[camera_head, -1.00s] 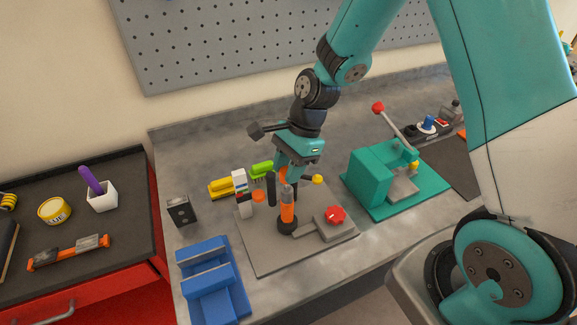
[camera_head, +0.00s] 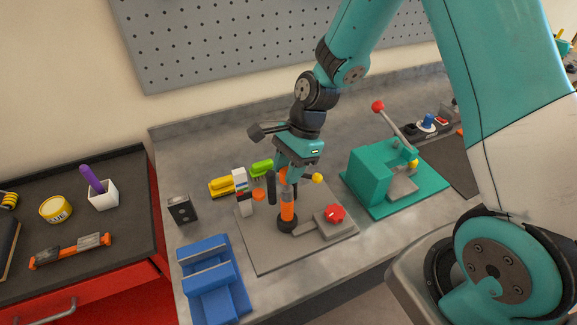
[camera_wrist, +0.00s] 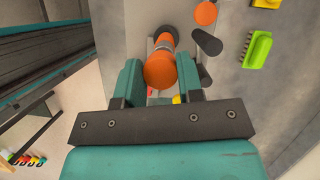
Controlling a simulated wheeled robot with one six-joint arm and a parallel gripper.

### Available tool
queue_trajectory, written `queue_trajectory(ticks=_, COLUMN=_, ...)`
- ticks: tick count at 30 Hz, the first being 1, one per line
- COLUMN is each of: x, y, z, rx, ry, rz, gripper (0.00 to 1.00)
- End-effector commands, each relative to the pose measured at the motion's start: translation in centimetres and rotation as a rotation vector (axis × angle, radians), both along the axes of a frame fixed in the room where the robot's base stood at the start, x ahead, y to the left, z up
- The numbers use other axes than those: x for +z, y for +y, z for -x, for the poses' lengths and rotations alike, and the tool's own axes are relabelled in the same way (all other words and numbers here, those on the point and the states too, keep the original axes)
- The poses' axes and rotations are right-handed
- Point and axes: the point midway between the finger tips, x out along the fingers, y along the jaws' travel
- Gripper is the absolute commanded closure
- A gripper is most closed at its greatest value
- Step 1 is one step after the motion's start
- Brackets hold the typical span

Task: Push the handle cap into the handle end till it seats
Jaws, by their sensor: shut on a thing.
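The orange handle (camera_head: 288,212) stands upright in a black holder (camera_head: 287,224) on a grey plate. My gripper (camera_head: 288,179) is low over its upper end, pointing down. In the wrist view, the round orange handle cap (camera_wrist: 160,73) sits between the two teal fingers of my gripper (camera_wrist: 158,82), which are shut on it. A grey band and the orange handle (camera_wrist: 169,32) show in line beyond the cap. The cap appears at or very near the handle end; I cannot tell whether any gap is left. In the head view my fingers hide most of the cap.
A dark post (camera_head: 271,188) and an orange knob (camera_head: 258,196) stand close left of the handle. A teal press (camera_head: 370,181) stands farther right, and a blue rack (camera_head: 207,278) front left.

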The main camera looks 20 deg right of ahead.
Motion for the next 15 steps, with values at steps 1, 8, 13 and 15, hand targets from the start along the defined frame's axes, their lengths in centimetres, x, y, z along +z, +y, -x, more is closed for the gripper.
queue_trajectory(ticks=1, x=-0.02, y=0.0, z=-0.01, rx=0.0, ry=0.0, rz=0.0, gripper=0.94)
queue_trajectory(ticks=8, x=-0.17, y=-0.01, z=0.0, rx=0.0, ry=0.0, rz=0.0, gripper=0.94)
queue_trajectory(ticks=13, x=-0.52, y=0.0, z=0.01, rx=0.0, ry=0.001, rz=0.0, gripper=0.94)
queue_trajectory(ticks=15, x=-0.61, y=-0.01, z=0.01, rx=0.0, ry=0.001, rz=0.0, gripper=0.94)
